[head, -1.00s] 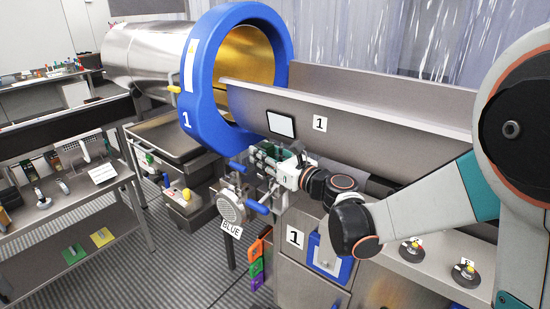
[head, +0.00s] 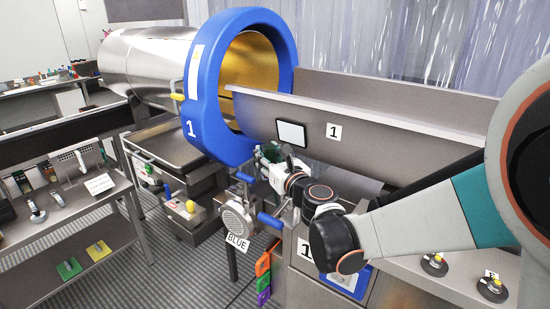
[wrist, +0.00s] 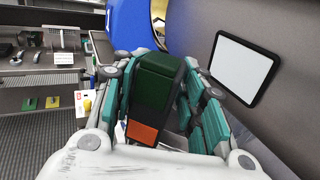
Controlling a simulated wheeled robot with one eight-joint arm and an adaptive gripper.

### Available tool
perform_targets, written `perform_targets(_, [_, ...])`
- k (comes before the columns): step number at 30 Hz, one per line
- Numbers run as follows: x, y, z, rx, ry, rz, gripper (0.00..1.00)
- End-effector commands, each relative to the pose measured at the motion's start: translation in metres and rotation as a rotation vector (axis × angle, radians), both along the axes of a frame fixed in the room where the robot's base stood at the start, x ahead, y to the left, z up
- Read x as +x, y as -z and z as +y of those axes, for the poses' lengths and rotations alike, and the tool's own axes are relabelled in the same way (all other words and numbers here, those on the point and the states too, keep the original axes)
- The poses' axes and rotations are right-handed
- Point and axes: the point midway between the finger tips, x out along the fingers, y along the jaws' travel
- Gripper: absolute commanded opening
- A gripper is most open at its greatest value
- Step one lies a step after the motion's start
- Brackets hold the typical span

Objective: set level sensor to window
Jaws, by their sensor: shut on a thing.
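The level sensor appears to be the dark green box with an orange end (wrist: 157,88) in the wrist view. My gripper (wrist: 160,72) is shut on it, with teal-padded fingers on both sides. In the head view my gripper (head: 268,160) is below and left of the window, and the green of the box (head: 270,151) shows at its tip. The window is a white rectangle in a black frame (head: 291,133) on the steel trough's side. It also shows in the wrist view (wrist: 240,66), right of the box and apart from it.
The blue drum ring (head: 212,140) marked 1 stands just behind and left of my gripper. The steel trough (head: 390,143) runs to the right. A round grey unit labelled BLUE (head: 236,220) with blue handles is below. A shelf cart (head: 70,215) stands left.

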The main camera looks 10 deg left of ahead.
Motion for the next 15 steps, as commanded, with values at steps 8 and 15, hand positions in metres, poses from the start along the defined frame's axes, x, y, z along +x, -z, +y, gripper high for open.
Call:
perform_targets(8, [0.016, -0.001, 0.004, -0.001, -0.004, -0.001, 0.0])
perform_targets(15, [0.016, -0.001, 0.003, -0.001, -0.002, -0.001, 0.0])
